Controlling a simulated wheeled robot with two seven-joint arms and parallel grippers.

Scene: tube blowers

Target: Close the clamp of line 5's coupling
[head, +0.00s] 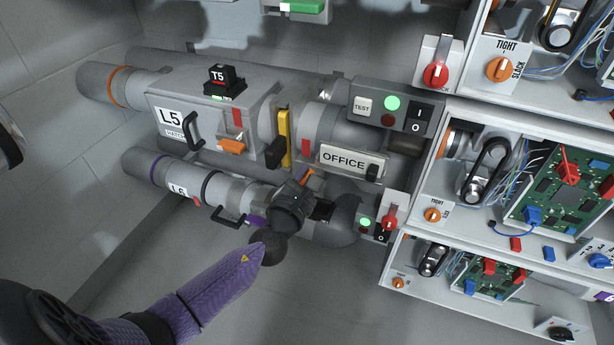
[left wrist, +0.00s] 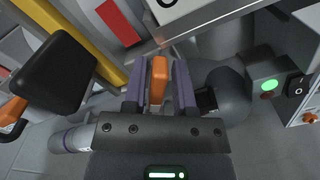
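In the head view, line 5's grey housing with the L5 label (head: 171,116) is at the upper left. A yellow bar (head: 284,125) stands at its right end, with a black handle (head: 274,152) beside it. A short orange lever (head: 308,175) sticks out under the OFFICE sign. My left gripper (head: 298,190) is at this lever, its arm coming up from the lower left and hiding part of the pipe. My right gripper is not in view.
Below runs the L6 pipe (head: 200,188), close to my left gripper. The OFFICE sign (head: 350,162) hangs just above it. A green-lit switch box (head: 392,107) is above right. Open shelves (head: 485,230) with boards and wires fill the right. The floor in front is clear.

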